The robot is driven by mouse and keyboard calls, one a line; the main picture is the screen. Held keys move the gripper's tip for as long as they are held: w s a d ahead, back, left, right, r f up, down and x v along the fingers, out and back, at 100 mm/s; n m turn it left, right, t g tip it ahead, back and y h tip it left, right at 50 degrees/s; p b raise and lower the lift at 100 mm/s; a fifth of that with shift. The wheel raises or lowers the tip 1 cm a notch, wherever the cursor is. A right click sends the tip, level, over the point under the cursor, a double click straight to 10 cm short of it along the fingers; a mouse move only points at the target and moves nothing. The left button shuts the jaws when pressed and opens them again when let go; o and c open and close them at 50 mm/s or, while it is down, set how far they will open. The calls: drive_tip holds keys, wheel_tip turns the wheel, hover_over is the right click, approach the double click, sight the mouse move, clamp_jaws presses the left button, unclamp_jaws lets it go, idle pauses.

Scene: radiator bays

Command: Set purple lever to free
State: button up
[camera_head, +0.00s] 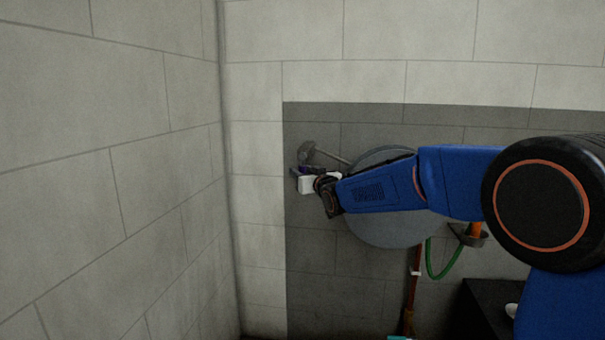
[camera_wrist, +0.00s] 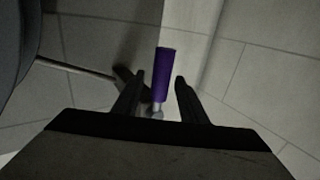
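The purple lever (camera_wrist: 163,72) shows in the wrist view as a purple handle on a short metallic stem. My gripper (camera_wrist: 157,90) is open, with one dark finger on each side of the lever. Gaps show between the fingers and the handle, and I see no clear contact. In the head view, my gripper (camera_head: 305,181) is at the wall near the left edge of the dark panel. Only a small bit of purple (camera_head: 303,169) shows there. The rest of the lever is hidden behind my gripper and wrist. No marking for "free" is visible.
A large grey disc (camera_head: 385,230) is on the wall behind my arm. A green hose (camera_head: 441,272) and an orange-brown pipe (camera_head: 412,290) are lower right. A side wall (camera_head: 110,170) stands at left.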

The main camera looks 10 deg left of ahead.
clamp_jaws()
drive_tip(key=shift+a+f+m, duration=0.1)
drive_tip(key=shift+a+m, duration=0.05)
drive_tip(key=shift+m, duration=0.15)
drive_tip(key=shift+a+m+t+y, duration=0.25)
drive_tip(key=shift+m+t+y, duration=0.05)
drive_tip(key=shift+m+t, duration=0.1)
drive_tip(key=a+r+m+t+h, duration=0.2)
drive_tip(key=m+t+h, duration=0.2)
drive_tip(key=m, duration=0.6)
drive_tip(key=a+r+m+t+h, duration=0.2)
drive_tip(key=m+t+h, duration=0.2)
drive_tip(key=m, duration=0.7)
drive_tip(key=shift+a+r+t+h, duration=0.2)
drive_tip(key=shift+r+t+h, duration=0.2)
drive_tip(key=shift+t, duration=0.1)
drive_tip(key=shift+r+m+h, duration=0.1)
drive_tip(key=shift+m+h, duration=0.2)
drive_tip(key=shift+m, duration=0.2)
